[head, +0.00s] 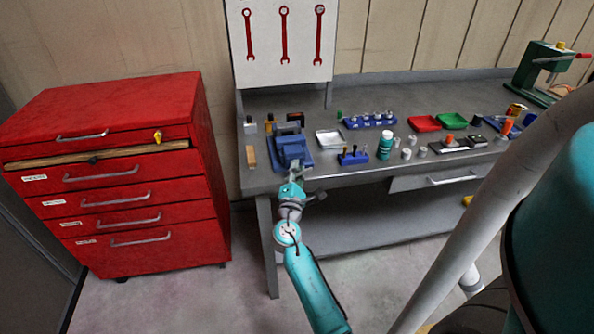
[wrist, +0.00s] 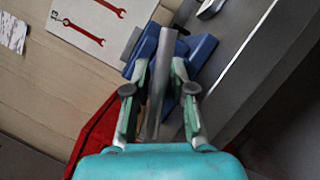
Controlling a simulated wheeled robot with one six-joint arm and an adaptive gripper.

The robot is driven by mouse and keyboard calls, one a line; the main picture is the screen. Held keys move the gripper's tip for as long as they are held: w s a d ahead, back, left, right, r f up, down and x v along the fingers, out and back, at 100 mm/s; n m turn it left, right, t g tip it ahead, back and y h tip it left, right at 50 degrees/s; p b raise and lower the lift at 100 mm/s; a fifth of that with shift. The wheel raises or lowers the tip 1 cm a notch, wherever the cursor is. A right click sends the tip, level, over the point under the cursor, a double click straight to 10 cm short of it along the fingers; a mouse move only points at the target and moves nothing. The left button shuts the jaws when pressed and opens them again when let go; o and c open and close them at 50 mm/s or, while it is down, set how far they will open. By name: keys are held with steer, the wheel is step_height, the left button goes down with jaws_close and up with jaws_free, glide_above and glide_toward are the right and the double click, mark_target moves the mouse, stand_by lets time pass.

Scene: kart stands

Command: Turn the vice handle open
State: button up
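The blue vice (head: 293,150) sits at the front left edge of the grey workbench. In the wrist view its blue body (wrist: 148,47) is beyond my fingertips. A grey bar, the vice handle (wrist: 160,80), runs lengthwise between my two fingers. My gripper (wrist: 159,68) has its fingers on both sides of this bar, with a narrow gap visible at least on the left, so it looks open around it. In the head view my gripper (head: 292,183) is just in front of the vice, and my own wrist hides most of the handle.
On the workbench (head: 262,178), right of the vice, stand a blue holder (head: 354,157), a metal tray (head: 330,139) and a teal bottle (head: 385,147). A wooden block (head: 251,157) is to its left. A red drawer cabinet (head: 130,190) stands left. Floor between is clear.

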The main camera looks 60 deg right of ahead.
jaws_close()
steer(key=shift+m+g+y, duration=0.3)
steer(key=shift+m+g, duration=0.1)
steer(key=shift+m, duration=0.8)
steer(key=shift+m+g+y, duration=0.3)
steer(key=shift+m+g, duration=0.1)
steer(key=shift+m, duration=0.8)
steer(key=o, duration=0.6)
jaws_free()
steer(key=shift+a, duration=0.1)
steer(key=v, duration=1.2)
